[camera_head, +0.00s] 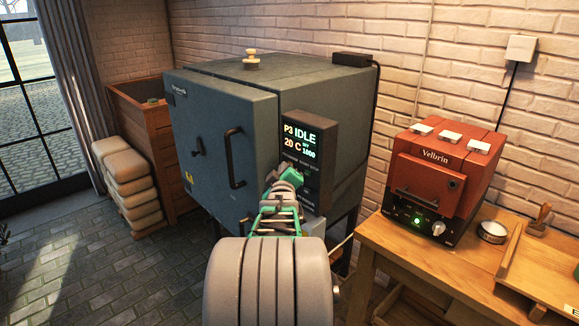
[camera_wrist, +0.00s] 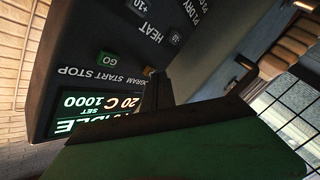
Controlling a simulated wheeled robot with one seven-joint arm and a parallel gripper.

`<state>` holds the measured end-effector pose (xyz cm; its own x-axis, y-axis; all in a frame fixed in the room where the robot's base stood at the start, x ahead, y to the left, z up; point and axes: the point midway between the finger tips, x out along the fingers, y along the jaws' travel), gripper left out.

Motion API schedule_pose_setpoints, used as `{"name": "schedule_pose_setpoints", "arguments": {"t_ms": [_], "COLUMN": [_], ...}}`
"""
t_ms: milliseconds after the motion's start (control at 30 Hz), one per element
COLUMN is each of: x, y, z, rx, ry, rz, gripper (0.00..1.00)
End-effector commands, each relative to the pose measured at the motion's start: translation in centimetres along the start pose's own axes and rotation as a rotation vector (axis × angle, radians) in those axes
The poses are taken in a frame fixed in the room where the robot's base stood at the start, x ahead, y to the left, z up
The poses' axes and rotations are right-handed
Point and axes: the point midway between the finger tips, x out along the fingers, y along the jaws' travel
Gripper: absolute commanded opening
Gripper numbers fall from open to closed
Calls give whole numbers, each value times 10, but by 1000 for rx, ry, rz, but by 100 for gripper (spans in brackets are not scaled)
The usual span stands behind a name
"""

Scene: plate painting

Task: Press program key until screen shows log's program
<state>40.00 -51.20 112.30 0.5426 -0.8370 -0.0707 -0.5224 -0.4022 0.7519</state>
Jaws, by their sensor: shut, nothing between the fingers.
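The kiln's dark control panel (camera_head: 318,132) stands at the right edge of the blue-grey kiln's door (camera_head: 222,130). Its screen (camera_head: 299,139) reads P3 IDLE, 20 C, SET 1000. In the wrist view the panel appears upside down, with part of the screen (camera_wrist: 98,112) covered by my gripper. My gripper (camera_head: 297,172) is shut and empty, its tip at the panel just below the screen. In the wrist view its dark fingertips (camera_wrist: 154,80) lie over the PROGRAM label, close to a small orange key (camera_wrist: 148,71). Whether they touch the key is unclear. A green GO key (camera_wrist: 107,57) is visible beside it. I cannot make out the log.
Stacked sacks (camera_head: 127,180) stand at left. The brick floor in front is open.

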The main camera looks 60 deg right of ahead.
Motion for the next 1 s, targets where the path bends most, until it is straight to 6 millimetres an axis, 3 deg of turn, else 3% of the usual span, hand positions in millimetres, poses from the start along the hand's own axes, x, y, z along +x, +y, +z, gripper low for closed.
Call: {"name": "schedule_pose_setpoints", "arguments": {"t_ms": [567, 1000], "x": [2, -9], "y": [1, -7], "z": [2, -6], "rx": [-1, 0], "ry": [-1, 0], "rz": [0, -1], "gripper": [0, 0]}}
